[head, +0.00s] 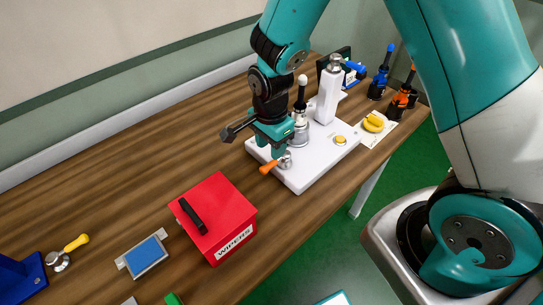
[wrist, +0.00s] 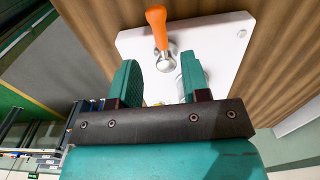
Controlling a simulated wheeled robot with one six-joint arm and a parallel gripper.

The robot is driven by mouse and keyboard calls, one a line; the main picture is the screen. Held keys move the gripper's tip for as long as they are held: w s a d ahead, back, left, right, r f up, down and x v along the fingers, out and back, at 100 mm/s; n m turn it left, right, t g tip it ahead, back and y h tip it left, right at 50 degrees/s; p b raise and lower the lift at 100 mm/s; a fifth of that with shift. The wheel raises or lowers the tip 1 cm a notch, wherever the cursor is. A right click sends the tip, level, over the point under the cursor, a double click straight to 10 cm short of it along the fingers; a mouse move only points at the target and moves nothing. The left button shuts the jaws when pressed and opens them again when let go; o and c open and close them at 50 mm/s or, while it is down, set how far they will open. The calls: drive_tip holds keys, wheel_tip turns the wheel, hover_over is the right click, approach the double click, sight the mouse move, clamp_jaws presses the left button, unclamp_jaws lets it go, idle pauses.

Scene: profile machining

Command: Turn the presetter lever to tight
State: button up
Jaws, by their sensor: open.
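The presetter (head: 313,165) is a white base plate with a column and a tool holder (head: 300,122) standing on it. Its lever (head: 268,167) has an orange handle and a silver pivot near the plate's front left edge. In the wrist view the lever (wrist: 157,28) points up the picture, its pivot ball lying between the fingers. My gripper (head: 277,150) is open and empty, just above the pivot; its teal fingers also show in the wrist view (wrist: 159,76). I cannot tell whether they touch the lever. No tight mark is readable.
A red wipers box (head: 228,203) stands to the front left. A blue-topped tray (head: 146,255) and a yellow-handled tool (head: 75,243) lie further left. A yellow button (head: 340,140) is on the plate. Blue (head: 381,75) and orange (head: 400,102) tool holders stand at the right.

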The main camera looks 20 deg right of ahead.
sight(271, 163)
wheel_tip(271, 163, down, 6)
drive_tip(key=shift+r+p, duration=0.1)
drive_tip(key=shift+p, duration=0.4)
drive_tip(key=shift+c, duration=0.2)
clamp_jaws()
